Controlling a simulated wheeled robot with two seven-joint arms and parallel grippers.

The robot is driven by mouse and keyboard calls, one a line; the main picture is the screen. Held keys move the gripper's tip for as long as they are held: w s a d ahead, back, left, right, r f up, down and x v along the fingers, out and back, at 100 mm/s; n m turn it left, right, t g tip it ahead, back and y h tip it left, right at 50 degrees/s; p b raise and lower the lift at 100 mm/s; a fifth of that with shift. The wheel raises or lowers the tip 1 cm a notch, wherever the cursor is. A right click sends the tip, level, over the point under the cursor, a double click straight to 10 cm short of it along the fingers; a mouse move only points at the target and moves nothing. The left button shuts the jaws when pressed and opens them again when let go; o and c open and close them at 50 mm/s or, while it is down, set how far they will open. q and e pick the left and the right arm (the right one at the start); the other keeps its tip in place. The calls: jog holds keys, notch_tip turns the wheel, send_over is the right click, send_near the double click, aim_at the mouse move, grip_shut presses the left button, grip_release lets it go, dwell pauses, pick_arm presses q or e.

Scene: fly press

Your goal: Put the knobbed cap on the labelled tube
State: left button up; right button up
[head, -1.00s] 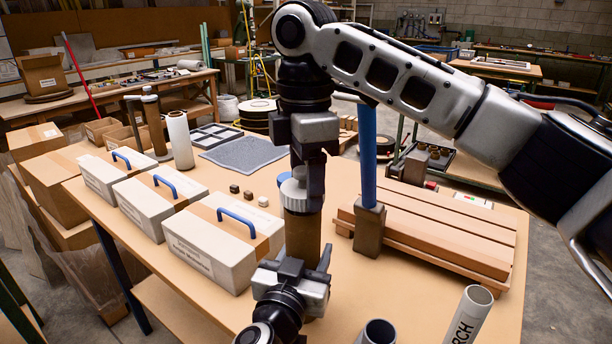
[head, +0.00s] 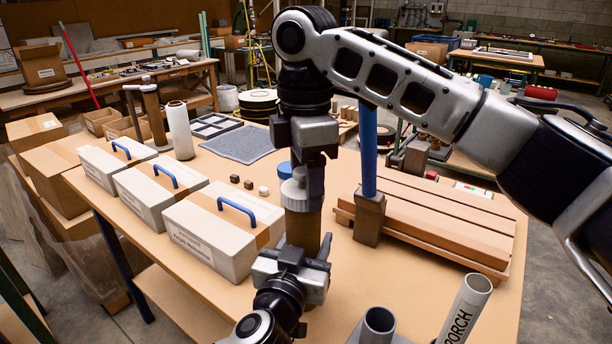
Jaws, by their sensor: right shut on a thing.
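A pale grey cap with a ribbed edge (head: 294,194) is at the top end of an upright brown tube (head: 302,234). My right gripper (head: 308,180) points down and is shut on the cap; its fingers hide part of it. I cannot tell whether the cap is seated or just above the rim, and its knob is hidden. My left gripper (head: 290,264) comes from below and has its fingers around the lower brown tube. The tube's foot is hidden, and no label shows on its visible side.
A blue round piece (head: 284,170) lies behind the cap. A blue tube (head: 368,150) stands in a brown block beside stacked boards (head: 440,222). White boxes (head: 215,236) with blue handles line the left.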

jog(key=shift+f, duration=0.55)
jog(key=o, duration=1)
notch_tip(320, 180, up, 12)
pick_arm(q)
jog(key=o, duration=1.5)
jog(key=shift+c, duration=0.2)
